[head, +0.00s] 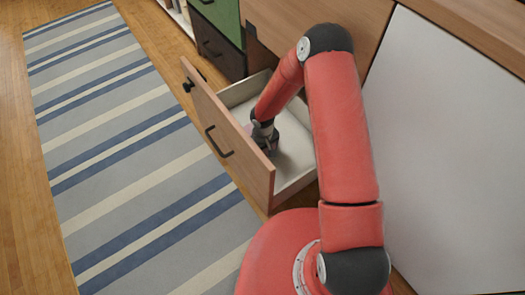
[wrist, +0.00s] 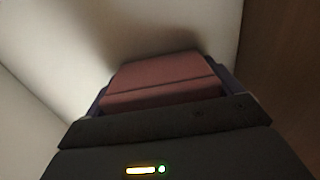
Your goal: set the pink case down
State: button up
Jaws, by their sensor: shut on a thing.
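The pink case (wrist: 165,80) shows in the wrist view between my gripper's fingers, with a dark seam line across it. My gripper (wrist: 165,92) is shut on it. In the head view my gripper (head: 266,143) reaches down into the open drawer (head: 237,95), near the drawer's front panel. Only a small pinkish patch of the case (head: 248,129) shows there beside the gripper; the rest is hidden. I cannot tell whether the case touches the drawer floor.
The drawer's wooden front (head: 228,140) and pale side walls surround my gripper closely. The white drawer floor (head: 293,140) looks bare to the gripper's right. A striped rug (head: 130,130) lies left of the drawer. A large white panel (head: 450,130) stands at the right.

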jog(key=shift+f, duration=0.15)
jog(key=o, duration=0.7)
jog(key=shift+o, duration=0.2)
notch_tip(320, 180, up, 12)
jog(key=shift+r+p, duration=0.2)
jog(key=shift+p, duration=0.85)
